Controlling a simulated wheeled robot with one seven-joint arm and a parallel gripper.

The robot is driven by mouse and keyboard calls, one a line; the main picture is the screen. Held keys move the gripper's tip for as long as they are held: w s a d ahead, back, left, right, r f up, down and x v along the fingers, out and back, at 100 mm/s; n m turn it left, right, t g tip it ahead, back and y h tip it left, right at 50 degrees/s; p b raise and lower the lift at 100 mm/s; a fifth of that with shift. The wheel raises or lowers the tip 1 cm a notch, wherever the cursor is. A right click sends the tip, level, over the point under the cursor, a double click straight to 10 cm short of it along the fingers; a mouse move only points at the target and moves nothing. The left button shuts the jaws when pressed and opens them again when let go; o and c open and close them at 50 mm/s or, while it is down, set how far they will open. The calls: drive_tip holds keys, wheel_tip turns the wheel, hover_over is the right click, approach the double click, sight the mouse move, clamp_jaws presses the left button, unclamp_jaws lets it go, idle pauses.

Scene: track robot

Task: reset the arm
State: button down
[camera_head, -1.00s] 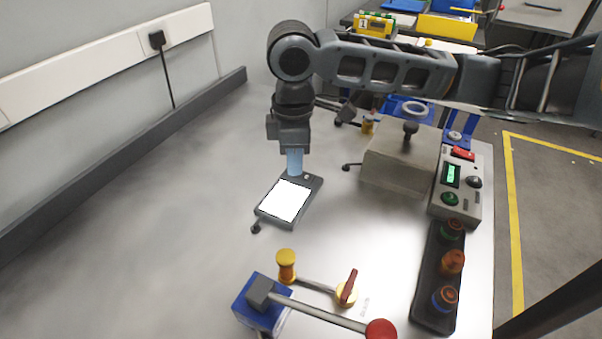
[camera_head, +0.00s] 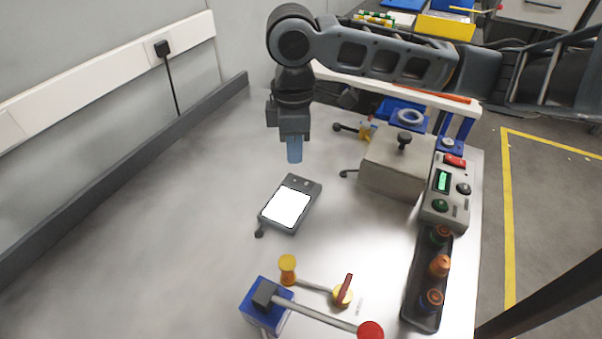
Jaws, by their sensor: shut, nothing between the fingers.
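My gripper (camera_head: 294,152) points down from my arm, which reaches in from the right over the table. Its pale blue fingers are together with nothing seen between them. It hangs above and just behind a small dark device with a bright white screen (camera_head: 287,206), with a gap between the fingertips and the device.
A grey box with a black knob (camera_head: 395,165) stands right of the gripper. A control box with buttons (camera_head: 446,190) and a black strip of knobs (camera_head: 430,280) line the table's right edge. A blue block with a red-ended lever (camera_head: 264,305) is in front. The table's left side (camera_head: 130,220) is clear.

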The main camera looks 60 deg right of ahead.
drive_tip(key=shift+r+p, duration=0.45)
drive_tip(key=shift+r, duration=0.3)
